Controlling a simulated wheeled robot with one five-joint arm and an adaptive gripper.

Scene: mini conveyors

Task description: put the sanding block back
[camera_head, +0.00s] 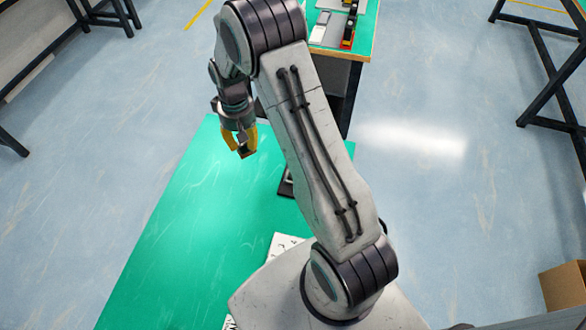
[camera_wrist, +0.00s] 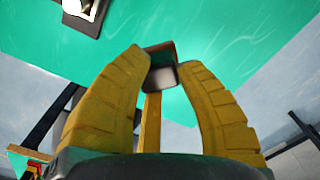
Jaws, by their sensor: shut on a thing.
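My gripper (camera_head: 240,142) is at the end of my arm, above the far part of the green tabletop (camera_head: 185,220). Its yellow fingers are shut on a small dark block with a grey face (camera_wrist: 163,75), which looks like the sanding block. In the wrist view the block sits between the two fingertips (camera_wrist: 160,62). In the head view the block (camera_head: 247,152) hangs below the fingers, apart from the green top. A dark holder or tray with a pale thing in it (camera_wrist: 82,14) lies on the green top; in the head view my arm partly hides it (camera_head: 287,182).
White printed sheets (camera_head: 284,243) lie near my base, partly hidden. A second green-topped table (camera_head: 362,40) at the back holds several small items. A cardboard box (camera_head: 563,287) stands on the floor at right. Dark table legs (camera_head: 545,75) stand at the sides. Much of the green top is clear.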

